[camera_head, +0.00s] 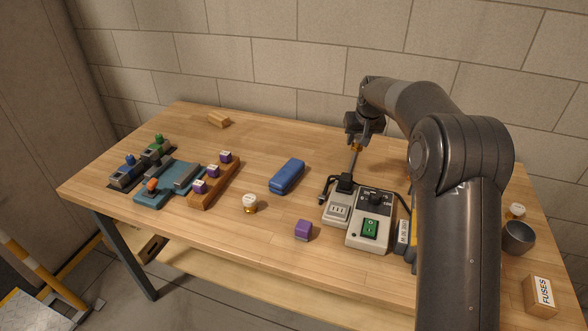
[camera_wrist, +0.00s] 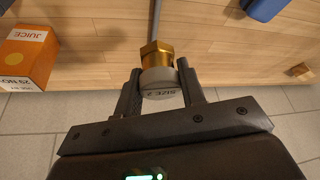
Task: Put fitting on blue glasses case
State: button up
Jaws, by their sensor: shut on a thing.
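My gripper (camera_head: 361,138) is above the back of the table, to the right of the blue glasses case. It is shut on a brass hex fitting (camera_wrist: 156,54) with a pale cap marked "SIZE 2"; the fitting (camera_head: 356,147) is small in the head view. A thin grey rod (camera_wrist: 156,18) runs beyond the fitting; I cannot tell whether they are joined. The blue glasses case (camera_head: 287,176) lies closed on the middle of the table, its top bare. A blue thing, likely the case (camera_wrist: 262,8), shows at the wrist view's upper edge.
Another white-capped brass piece (camera_head: 250,203) and a purple block (camera_head: 303,230) are in front. A wooden rack (camera_head: 225,184) is left. A juice carton (camera_wrist: 28,50) shows in the wrist view.

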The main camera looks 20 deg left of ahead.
jog(key=s+a+r+n, duration=0.3)
jog(key=s+a, duration=0.6)
jog(key=s, duration=0.1)
jog(key=y, duration=0.1)
send_over(283, 173)
jog(key=s+d, duration=0.1)
jog(key=d, duration=0.1)
jog(key=shift+g, duration=0.3)
jog(key=f, duration=0.6)
jog(key=shift+s+a+f, duration=0.15)
jog(key=shift+a+f, duration=0.35)
jog(key=shift+a, duration=0.1)
jog(key=shift+f, duration=1.95)
jog(key=shift+f, duration=0.15)
jog(key=o, duration=1)
jog(key=v, duration=1.2)
